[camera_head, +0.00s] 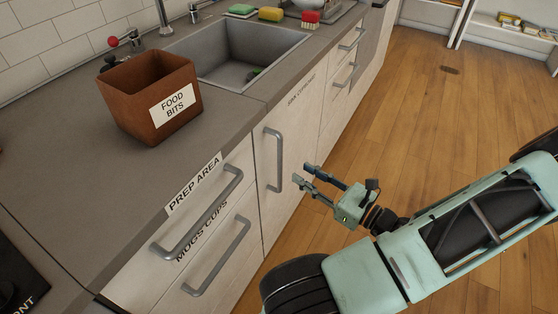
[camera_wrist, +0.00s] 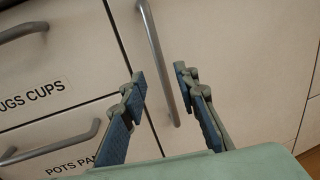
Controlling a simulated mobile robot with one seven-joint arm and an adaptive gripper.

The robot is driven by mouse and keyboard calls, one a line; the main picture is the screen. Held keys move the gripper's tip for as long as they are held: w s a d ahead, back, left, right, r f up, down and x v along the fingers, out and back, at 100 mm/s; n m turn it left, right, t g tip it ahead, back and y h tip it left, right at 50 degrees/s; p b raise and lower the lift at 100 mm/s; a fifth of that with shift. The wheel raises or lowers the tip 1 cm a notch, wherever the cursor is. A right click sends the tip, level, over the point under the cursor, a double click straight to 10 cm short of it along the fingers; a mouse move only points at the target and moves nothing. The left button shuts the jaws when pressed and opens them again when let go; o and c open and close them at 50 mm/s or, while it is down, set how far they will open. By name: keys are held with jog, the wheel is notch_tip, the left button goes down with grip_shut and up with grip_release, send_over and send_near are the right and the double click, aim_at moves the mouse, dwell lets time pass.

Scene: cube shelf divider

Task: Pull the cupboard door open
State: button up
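The cupboard door (camera_head: 298,130) is a pale panel under the counter beside the sink, and it looks closed. Its grey vertical bar handle (camera_head: 278,160) is near the door's left edge. In the wrist view the handle (camera_wrist: 155,55) runs down through the gap between the fingers, with its lower end a little beyond the fingertips. My gripper (camera_head: 302,175) is open and empty in front of the handle; in the head view the fingertips look apart from it. In the wrist view my gripper (camera_wrist: 160,78) faces the door (camera_wrist: 240,50).
Drawers with bar handles (camera_head: 205,210) stand left of the door, labelled for mugs and cups and, below, pots. A brown food bits bin (camera_head: 150,95) sits on the counter (camera_head: 60,150) near the sink (camera_head: 240,60). The wooden floor (camera_head: 420,110) at the right is clear.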

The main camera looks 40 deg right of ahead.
aim_at(280, 160)
jog(key=w, duration=0.3)
jog(key=w+a+b, duration=0.1)
jog(key=w, duration=0.2)
jog(key=w+a, duration=0.1)
jog(key=w, duration=0.2)
jog(key=shift+w+b, duration=0.15)
jog(key=shift+b, duration=0.15)
grip_shut()
